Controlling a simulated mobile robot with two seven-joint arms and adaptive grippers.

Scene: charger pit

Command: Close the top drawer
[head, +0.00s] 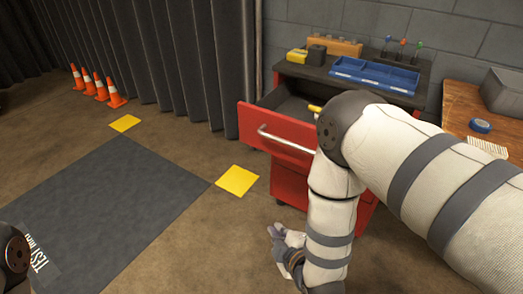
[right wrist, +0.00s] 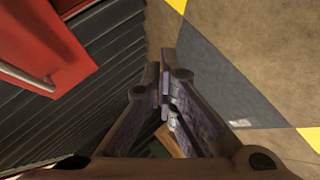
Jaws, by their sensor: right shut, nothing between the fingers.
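The top drawer (head: 262,123) of the red cabinet (head: 290,187) is pulled out, with its dark inside showing. A silver bar handle (head: 285,141) runs across its front. A yellow item shows at the drawer's right, partly hidden by my right arm. My right gripper (head: 279,240) hangs low in front of the cabinet, below the drawer and apart from it. In the right wrist view its fingers (right wrist: 165,88) are shut with nothing between them, and the red drawer front (right wrist: 50,38) with its handle (right wrist: 27,76) is at upper left. My left gripper is out of frame.
A blue tray (head: 375,75) and a yellow item (head: 297,55) sit on the cabinet top. A wooden bench (head: 460,100) with blue tape (head: 480,126) stands at right. Orange cones (head: 115,92) line the dark curtain (head: 180,60).

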